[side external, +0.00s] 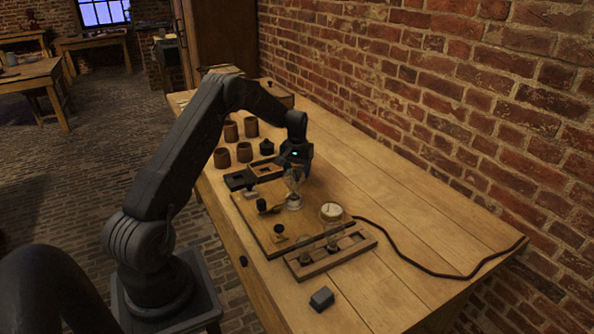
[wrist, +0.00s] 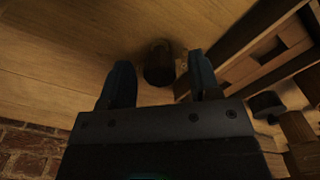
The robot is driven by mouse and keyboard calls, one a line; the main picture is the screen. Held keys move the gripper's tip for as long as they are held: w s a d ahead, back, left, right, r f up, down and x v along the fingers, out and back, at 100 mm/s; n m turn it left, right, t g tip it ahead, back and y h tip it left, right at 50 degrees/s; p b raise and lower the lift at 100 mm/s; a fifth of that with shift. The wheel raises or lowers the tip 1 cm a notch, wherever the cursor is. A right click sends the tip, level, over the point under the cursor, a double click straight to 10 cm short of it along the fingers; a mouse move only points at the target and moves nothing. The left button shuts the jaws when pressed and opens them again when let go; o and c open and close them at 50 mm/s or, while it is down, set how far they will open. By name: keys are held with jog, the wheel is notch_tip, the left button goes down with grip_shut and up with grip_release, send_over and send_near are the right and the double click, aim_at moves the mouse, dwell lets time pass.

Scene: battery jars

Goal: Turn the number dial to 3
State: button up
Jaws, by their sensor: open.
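My gripper (side external: 294,163) is above the far part of the wooden board, beside the small trays. In the wrist view my gripper (wrist: 160,72) has its two fingers spread apart with nothing held between them. A small dark round piece (wrist: 158,62) stands on the table beyond the gap between the fingertips. A round white-faced instrument (side external: 332,211) sits on the board's right side, away from my gripper. I cannot tell whether it is the number dial, and no digits are readable.
A wooden board (side external: 238,205) carries a glass piece (side external: 294,201) and dark knobs (side external: 262,205). Several brown jars (side external: 244,152) and a black piece (side external: 266,146) stand behind. A slotted rack (side external: 330,252) is in front. A dark cable (side external: 430,271) crosses the clear right side.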

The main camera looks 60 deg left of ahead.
jog(key=c, duration=0.9)
jog(key=shift+m, duration=2.9)
jog(key=o, duration=0.9)
